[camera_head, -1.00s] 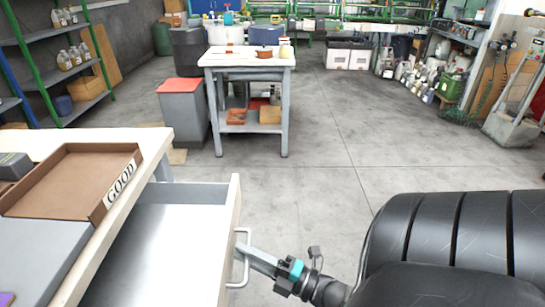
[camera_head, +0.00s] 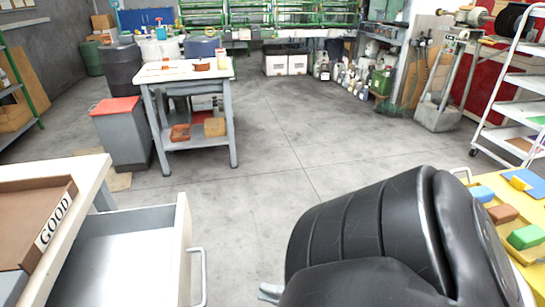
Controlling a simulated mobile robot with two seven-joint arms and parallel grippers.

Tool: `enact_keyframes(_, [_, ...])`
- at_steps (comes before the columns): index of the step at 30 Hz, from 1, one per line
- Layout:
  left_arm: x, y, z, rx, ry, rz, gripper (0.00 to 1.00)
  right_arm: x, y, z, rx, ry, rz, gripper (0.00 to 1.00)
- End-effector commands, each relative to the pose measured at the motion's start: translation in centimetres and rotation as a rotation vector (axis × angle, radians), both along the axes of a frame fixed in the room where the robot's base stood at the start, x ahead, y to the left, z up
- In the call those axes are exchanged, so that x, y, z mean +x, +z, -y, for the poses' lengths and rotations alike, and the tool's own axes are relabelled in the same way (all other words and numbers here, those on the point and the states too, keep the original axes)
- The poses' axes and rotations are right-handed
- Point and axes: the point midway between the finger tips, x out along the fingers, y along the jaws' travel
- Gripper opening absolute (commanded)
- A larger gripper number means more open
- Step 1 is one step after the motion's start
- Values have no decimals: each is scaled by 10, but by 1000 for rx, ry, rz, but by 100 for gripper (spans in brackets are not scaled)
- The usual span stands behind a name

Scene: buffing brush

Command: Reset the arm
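My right arm, with large black rounded links, fills the lower right of the head view. Only a small grey tip of my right gripper (camera_head: 270,292) shows at the arm's lower left edge; the rest is hidden behind the arm, so its opening does not show. The open drawer (camera_head: 181,240) sticks out from the white-topped workbench (camera_head: 85,185) at the lower left. Its metal interior looks empty where visible. The drawer's handle (camera_head: 203,275) stands to the left of the gripper tip, with a gap between them. My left gripper is out of view.
A brown tray labelled GOOD (camera_head: 45,205) lies on the workbench. A yellow surface (camera_head: 535,275) with coloured blocks and brushes is at right, close to my arm. A white cart (camera_head: 505,110) stands behind it. A grey table (camera_head: 185,72) stands further back. The middle floor is clear.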

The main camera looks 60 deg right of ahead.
Motion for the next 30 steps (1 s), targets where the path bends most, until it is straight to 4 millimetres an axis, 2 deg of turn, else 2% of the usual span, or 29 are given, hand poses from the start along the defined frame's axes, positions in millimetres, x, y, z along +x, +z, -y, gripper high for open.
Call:
enact_keyframes(17, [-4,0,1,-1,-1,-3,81,-1,0,0,0,-1,-1,27])
enact_keyframes(20, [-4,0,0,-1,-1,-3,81,1,-5,1,15,-11,-21,27])
enact_keyframes(23, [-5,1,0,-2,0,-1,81,8,-26,1,79,-49,-102,27])
enact_keyframes(25, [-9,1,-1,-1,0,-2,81,15,-52,2,158,-97,-202,27])
enact_keyframes(30, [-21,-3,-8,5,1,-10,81,23,-138,-7,417,-259,-524,27])
